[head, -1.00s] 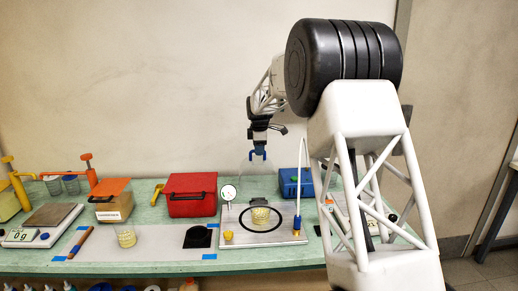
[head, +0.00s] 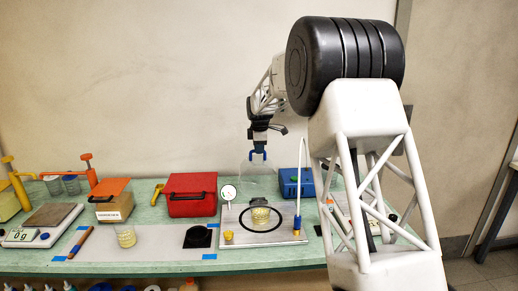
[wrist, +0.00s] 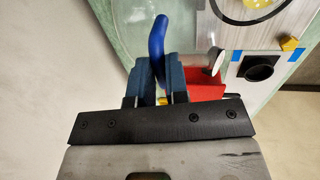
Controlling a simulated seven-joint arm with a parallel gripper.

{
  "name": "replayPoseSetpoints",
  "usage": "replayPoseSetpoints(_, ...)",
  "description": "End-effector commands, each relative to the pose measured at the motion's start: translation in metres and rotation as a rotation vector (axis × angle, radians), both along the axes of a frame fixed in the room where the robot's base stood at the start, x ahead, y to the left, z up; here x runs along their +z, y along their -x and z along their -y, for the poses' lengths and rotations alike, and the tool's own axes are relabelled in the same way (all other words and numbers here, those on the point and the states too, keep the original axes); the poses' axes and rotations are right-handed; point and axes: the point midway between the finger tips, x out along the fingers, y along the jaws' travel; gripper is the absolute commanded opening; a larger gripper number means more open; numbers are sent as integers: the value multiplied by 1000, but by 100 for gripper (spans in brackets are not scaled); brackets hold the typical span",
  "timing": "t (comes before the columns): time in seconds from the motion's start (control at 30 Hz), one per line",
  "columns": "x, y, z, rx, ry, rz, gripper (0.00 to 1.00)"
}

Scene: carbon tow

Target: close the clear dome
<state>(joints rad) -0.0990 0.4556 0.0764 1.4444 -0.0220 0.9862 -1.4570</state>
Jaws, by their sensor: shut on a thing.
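The clear dome (head: 258,175) is faint and see-through, raised behind the base plate (head: 283,238) with its black sealing ring (head: 262,232). A small beaker with pale yellow contents (head: 260,216) stands inside the ring. My gripper (head: 258,155) is above and behind the plate, shut on the dome's blue handle. In the wrist view the blue handle (wrist: 158,38) sits between my blue fingertips (wrist: 157,68). A curved clear edge of the dome shows there, but its full outline is hard to make out.
A dial gauge (head: 228,192) and a yellow knob (head: 228,236) are on the plate's left side. A white post (head: 300,190) stands at its right. A red case (head: 190,195) is to the left and a blue box (head: 292,183) behind right. Another beaker (head: 125,236) stands further left.

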Motion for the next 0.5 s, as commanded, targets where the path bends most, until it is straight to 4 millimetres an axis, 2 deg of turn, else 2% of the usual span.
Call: replayPoseSetpoints(0.5, 4, 30, 0, 0, 0, 118, 0)
